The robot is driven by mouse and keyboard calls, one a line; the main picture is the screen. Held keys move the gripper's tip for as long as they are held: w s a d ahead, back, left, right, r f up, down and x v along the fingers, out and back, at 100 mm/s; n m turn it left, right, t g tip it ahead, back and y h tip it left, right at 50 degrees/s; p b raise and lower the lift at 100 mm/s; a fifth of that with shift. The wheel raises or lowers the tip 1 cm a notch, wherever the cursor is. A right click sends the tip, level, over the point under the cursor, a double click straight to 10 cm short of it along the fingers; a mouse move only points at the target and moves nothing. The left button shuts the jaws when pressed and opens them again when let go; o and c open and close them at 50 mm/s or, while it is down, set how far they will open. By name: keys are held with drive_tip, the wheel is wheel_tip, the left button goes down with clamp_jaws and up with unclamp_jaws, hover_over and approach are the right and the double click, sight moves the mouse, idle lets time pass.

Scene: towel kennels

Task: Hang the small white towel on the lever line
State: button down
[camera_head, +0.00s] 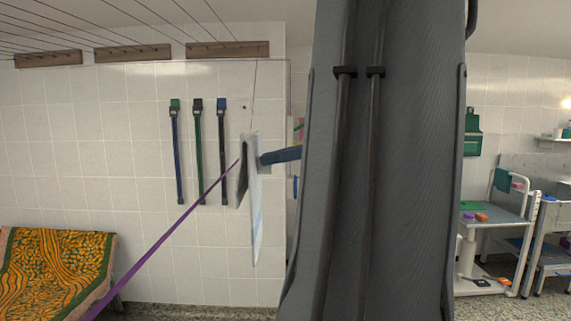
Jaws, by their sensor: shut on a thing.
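A thin white cloth, seen nearly edge-on, hangs left of centre; it looks like the small white towel (256,215). A dark grey strip shows along its left side. My gripper (263,158) is mostly hidden behind my own arm link; a short blue part with a grey tip reaches left to the cloth's upper part and appears shut on it. A purple band (165,235) slants from the lower left up to the cloth. A thin cord runs up from the cloth's top. I cannot tell which line is the lever line.
Wooden rails (132,53) with cords run along the top of the tiled wall. Several straps (198,150) hang on the wall. An orange patterned cloth (50,265) lies at lower left. A table (490,218) with small objects stands at right. My arm blocks the centre.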

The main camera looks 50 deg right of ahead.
sight(257, 155)
drive_tip(key=shift+r+b+x, duration=0.25)
drive_tip(key=shift+b+x, duration=0.45)
drive_tip(key=shift+x, duration=0.4)
drive_tip(key=shift+r+b+x, duration=0.25)
drive_tip(key=shift+b+x, duration=0.5)
drive_tip(key=shift+x, duration=0.4)
drive_tip(key=shift+r+b+x, duration=0.25)
drive_tip(key=shift+b+x, duration=0.45)
drive_tip(key=shift+x, duration=0.4)
drive_tip(key=shift+w+a, duration=0.1)
drive_tip(key=shift+w, duration=0.05)
drive_tip(key=shift+w+a, duration=0.1)
drive_tip(key=shift+r+p+x, duration=0.2)
drive_tip(key=shift+p+x, duration=0.2)
drive_tip(key=shift+x, duration=0.55)
drive_tip(key=shift+r+p, duration=0.1)
drive_tip(key=shift+p, duration=0.4)
drive_tip(key=shift+f, duration=1.6)
